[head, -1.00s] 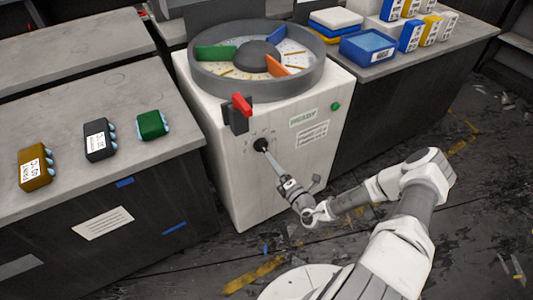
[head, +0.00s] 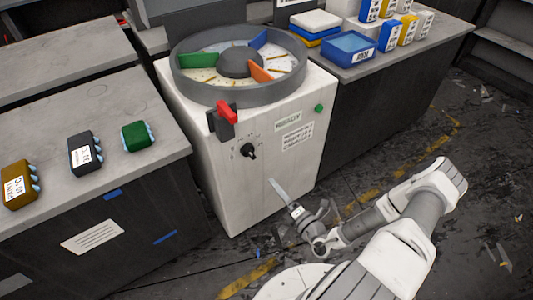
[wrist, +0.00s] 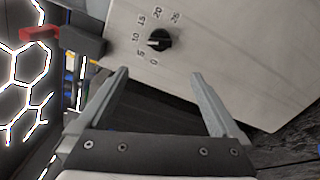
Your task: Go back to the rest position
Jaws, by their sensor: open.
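My gripper (head: 275,184) is in front of the white machine's front face, low and to the right of the black dial (head: 248,151). In the wrist view my gripper (wrist: 160,85) is open, with nothing between its fingers. The dial also shows in the wrist view (wrist: 159,39), beyond the fingertips and apart from them, with numbers printed around it. The white machine (head: 220,195) carries a round grey drum (head: 188,86) with green, blue and orange dividers. A red lever (head: 227,112) sits on its upper front edge.
Brown (head: 18,186), black (head: 84,153) and green (head: 136,136) blocks lie on the left grey counter (head: 60,110). A blue tray (head: 348,47) and several small boxes stand on the right counter.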

